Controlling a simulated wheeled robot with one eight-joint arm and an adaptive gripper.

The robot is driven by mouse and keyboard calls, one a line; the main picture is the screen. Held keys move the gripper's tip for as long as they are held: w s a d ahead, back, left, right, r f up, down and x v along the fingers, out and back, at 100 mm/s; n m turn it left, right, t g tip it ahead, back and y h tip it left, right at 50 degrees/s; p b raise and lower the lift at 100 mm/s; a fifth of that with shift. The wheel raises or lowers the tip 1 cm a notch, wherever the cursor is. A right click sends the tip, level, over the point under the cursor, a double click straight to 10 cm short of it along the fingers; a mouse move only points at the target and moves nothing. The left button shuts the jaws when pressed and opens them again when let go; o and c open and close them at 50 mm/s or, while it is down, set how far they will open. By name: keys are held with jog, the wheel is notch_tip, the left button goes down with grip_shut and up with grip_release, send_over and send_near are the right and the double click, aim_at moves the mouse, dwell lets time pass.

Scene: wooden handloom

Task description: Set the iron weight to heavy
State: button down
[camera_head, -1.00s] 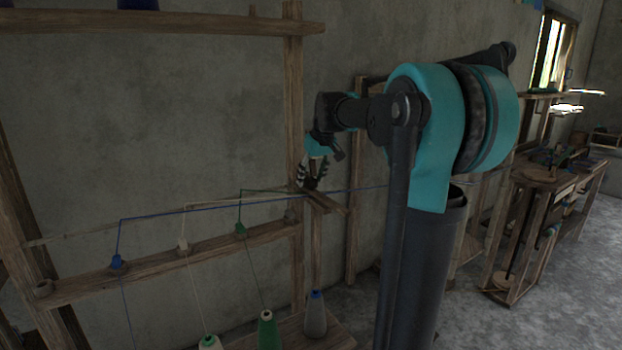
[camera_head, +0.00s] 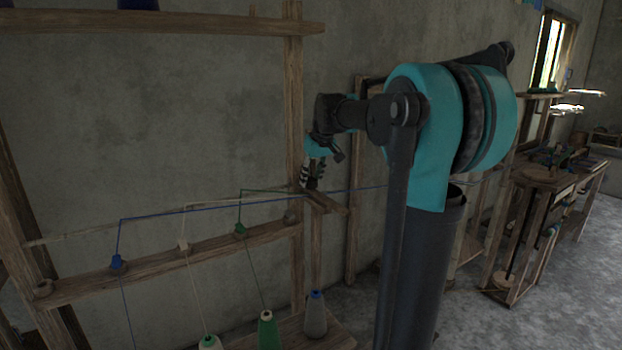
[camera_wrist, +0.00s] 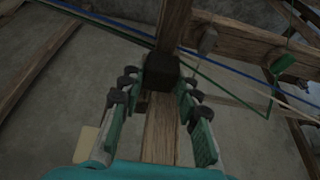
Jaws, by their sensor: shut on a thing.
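The iron weight (camera_wrist: 161,72) is a dark block around a wooden bar (camera_wrist: 160,135) in the wrist view. My gripper (camera_wrist: 158,84) has its green-padded fingers on both sides of the block and is shut on it. In the head view my gripper (camera_head: 313,182) points down at the short wooden bar (camera_head: 325,202) beside the upright post. The weight is small and dark there, mostly hidden by the fingers. I cannot read any mark for heavy.
The wooden upright post (camera_head: 294,120) stands just left of my gripper. Blue, white and green threads (camera_head: 200,206) run close by above a lower rail (camera_head: 180,262). Yarn cones (camera_head: 267,330) stand below. A grey wall is behind.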

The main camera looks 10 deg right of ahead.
aim_at(325, 197)
jog(key=s+d, duration=0.1)
jog(key=s, duration=0.2)
jog(key=s+d, duration=0.1)
jog(key=s, duration=0.1)
jog(key=s+d, duration=0.1)
jog(key=s, duration=0.2)
jog(key=shift+s+d, duration=0.25)
jog(key=shift+s, duration=0.05)
jog(key=c, duration=1.1)
grip_release()
jog(key=shift+s, duration=0.1)
jog(key=v, duration=1.2)
jog(key=shift+s, duration=0.15)
